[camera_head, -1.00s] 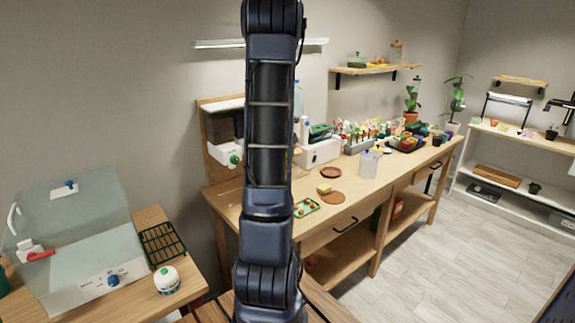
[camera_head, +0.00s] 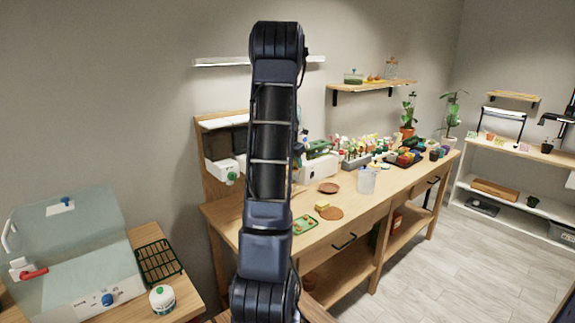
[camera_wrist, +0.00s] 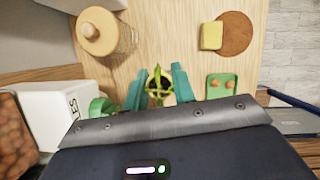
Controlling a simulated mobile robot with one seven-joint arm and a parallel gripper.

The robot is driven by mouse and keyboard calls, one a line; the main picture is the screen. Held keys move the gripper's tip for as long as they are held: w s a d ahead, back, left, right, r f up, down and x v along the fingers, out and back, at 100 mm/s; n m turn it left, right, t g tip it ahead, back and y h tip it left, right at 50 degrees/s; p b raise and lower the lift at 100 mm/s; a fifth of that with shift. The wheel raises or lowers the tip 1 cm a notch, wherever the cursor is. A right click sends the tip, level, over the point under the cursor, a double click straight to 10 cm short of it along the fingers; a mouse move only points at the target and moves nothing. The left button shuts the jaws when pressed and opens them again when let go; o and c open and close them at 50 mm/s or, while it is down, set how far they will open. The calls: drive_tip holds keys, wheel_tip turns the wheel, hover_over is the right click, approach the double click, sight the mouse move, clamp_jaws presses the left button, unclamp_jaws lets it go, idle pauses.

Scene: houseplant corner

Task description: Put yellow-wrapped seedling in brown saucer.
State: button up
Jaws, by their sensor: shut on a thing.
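In the wrist view my gripper (camera_wrist: 158,88) is shut on a small potted seedling (camera_wrist: 159,84), seen from above with green leaves and dark soil; its wrap is mostly hidden between the teal fingers. The bench top lies below it. In the head view my gripper is hidden behind my arm. A dark brown round saucer (camera_head: 329,188) lies on the wooden bench. A lighter brown disc (camera_head: 331,214) lies nearer the front edge; it also shows in the wrist view (camera_wrist: 240,34), up and right of my gripper. The dark saucer is not in the wrist view.
A yellow block (camera_wrist: 211,36) touches the lighter disc. A green tray (camera_wrist: 221,87) is right of my gripper. A lidded jar (camera_wrist: 97,32) and white labelled container (camera_wrist: 60,115) are left. A clear cup (camera_head: 366,180) stands right of the dark saucer; crowded plants stand behind.

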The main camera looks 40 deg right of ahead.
drive_tip(key=d+f+m+g, duration=0.1)
drive_tip(key=d+f+m, duration=0.2)
drive_tip(key=d, duration=0.8)
drive_tip(key=m+g, duration=0.1)
drive_tip(key=m, duration=0.1)
hover_over(332, 189)
drive_tip(key=a, duration=0.1)
wheel_tip(332, 189, down, 6)
drive_tip(key=r, duration=0.1)
drive_tip(key=shift+w+a+f, duration=0.1)
drive_tip(key=shift+w+f, duration=0.05)
drive_tip(key=shift+f, duration=2.3)
drive_tip(key=shift+w+a+f, duration=0.1)
drive_tip(key=shift+f, duration=2.3)
drive_tip(key=o, duration=1)
drive_tip(key=shift+o, duration=0.2)
